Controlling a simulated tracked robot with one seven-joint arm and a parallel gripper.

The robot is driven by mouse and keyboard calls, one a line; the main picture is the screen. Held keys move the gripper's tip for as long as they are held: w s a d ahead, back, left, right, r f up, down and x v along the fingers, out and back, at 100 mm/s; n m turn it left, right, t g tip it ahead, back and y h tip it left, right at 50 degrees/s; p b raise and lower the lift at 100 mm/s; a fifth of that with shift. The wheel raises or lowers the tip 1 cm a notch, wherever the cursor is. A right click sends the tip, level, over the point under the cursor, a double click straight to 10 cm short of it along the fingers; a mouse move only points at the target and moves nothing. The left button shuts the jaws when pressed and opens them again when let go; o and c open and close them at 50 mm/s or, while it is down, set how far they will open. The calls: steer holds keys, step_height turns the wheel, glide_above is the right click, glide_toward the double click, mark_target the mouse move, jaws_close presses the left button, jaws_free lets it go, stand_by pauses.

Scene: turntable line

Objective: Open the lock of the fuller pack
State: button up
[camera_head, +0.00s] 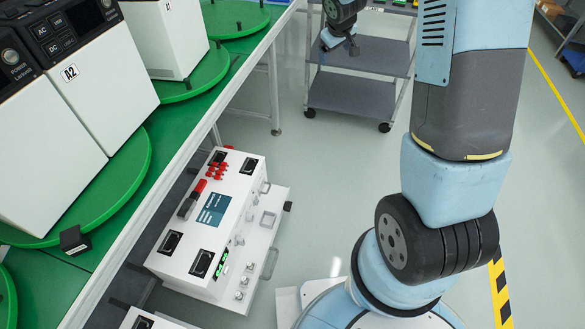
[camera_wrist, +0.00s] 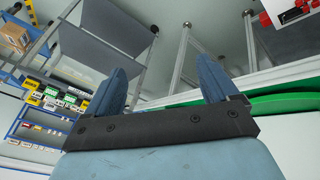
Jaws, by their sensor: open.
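A white pack (camera_head: 224,180) sits low beside the green table in the head view. It has a blue screen, red parts, black fittings on top, a lit green indicator (camera_head: 222,263) and grey handles on its front. A second white pack (camera_head: 145,319) is cut off at the bottom edge, so its indicator is hidden and I cannot compare the two. I cannot tell which fitting is the lock. My gripper (camera_wrist: 165,82) is open and empty in the wrist view, well away from the packs. Part of it shows near the cart in the head view.
The green table (camera_head: 118,240) carries white units on green turntables along the left. A grey cart (camera_head: 360,92) stands at the back. Open floor (camera_head: 325,190) lies right of the pack. Shelves with coloured bins (camera_wrist: 45,115) show in the wrist view.

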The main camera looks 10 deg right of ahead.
steer(key=w+a+f+n+y, duration=0.1)
steer(key=w+f, duration=0.2)
steer(key=f, duration=0.5)
steer(key=w+a+f+n, duration=0.1)
steer(key=w+a+f, duration=0.15)
steer(key=f, duration=0.65)
steer(key=n+g+y, duration=0.4)
steer(key=n, duration=0.2)
glide_toward(289, 206)
steer(key=x, duration=0.8)
steer(key=shift+f, duration=0.15)
steer(key=shift+c, duration=0.5)
